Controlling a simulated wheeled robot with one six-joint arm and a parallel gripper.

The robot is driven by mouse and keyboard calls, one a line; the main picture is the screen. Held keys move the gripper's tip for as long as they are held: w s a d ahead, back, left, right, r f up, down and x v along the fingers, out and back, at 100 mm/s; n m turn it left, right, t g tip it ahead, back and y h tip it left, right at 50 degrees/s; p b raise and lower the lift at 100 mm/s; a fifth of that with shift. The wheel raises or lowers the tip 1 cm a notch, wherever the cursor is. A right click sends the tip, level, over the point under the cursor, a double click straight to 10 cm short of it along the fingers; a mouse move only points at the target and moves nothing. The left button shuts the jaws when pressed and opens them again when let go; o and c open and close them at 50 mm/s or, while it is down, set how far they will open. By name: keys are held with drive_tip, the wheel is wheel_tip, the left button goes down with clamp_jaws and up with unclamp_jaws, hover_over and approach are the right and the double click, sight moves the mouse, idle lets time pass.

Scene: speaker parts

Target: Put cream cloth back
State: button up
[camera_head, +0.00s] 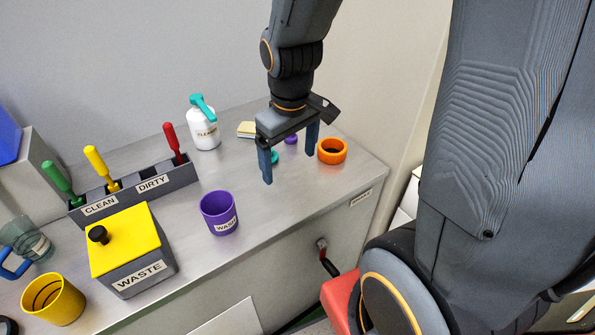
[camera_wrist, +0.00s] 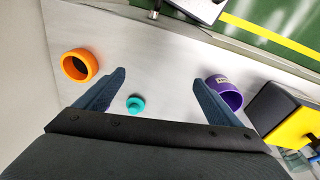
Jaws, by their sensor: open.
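A small cream-yellow block-like item (camera_head: 246,129), perhaps a folded cloth or a sponge, lies at the back of the counter, right of the white spray bottle. I cannot tell for certain that it is the cream cloth. It is not visible in the wrist view. My gripper (camera_head: 290,167) points down above the right part of the counter, open and empty. In the wrist view, its two fingers (camera_wrist: 159,76) stand wide apart with bare counter between them. A small teal object (camera_wrist: 135,104) lies below, near the fingers, and a small purple object (camera_head: 291,139) shows behind them.
An orange ring-shaped cup (camera_head: 332,151) stands right of my gripper. A purple cup (camera_head: 219,213), a yellow-lidded waste box (camera_head: 128,245) and a grey tool rack (camera_head: 133,190) stand to the left. The white bottle (camera_head: 204,130) is behind. The counter's front right is clear.

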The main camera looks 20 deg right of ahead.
drive_tip(key=s+m, duration=0.3)
drive_tip(key=s, duration=0.1)
drive_tip(key=shift+s+f+m, duration=0.2)
drive_tip(key=shift+s+m, duration=0.1)
drive_tip(key=shift+m, duration=0.1)
